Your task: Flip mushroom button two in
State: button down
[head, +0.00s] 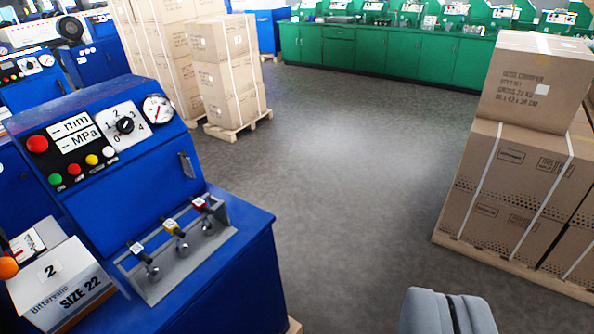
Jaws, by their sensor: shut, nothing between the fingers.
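A blue crimper machine (140,180) stands at the left, with a tilted panel. A red round button (37,144) sits at the panel's upper left, beside a display reading mm and MPa. I cannot tell whether it is pressed in. A white box marked 2 and SIZE 22 (62,285) is at the machine's lower left. My gripper (450,312) shows at the bottom, right of centre, with its grey fingers shut and empty. It is over the floor, well apart from the machine and the button.
A dial (125,126), a gauge (158,109) and small coloured buttons share the panel. A rack with three levers (178,250) is below. Stacked cartons (520,150) on a pallet stand right, more (222,70) behind. The grey floor (350,170) between is clear.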

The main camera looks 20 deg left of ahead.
aim_at(36, 144)
jog(key=u, duration=0.3)
jog(key=i, duration=0.85)
jog(key=u, duration=0.4)
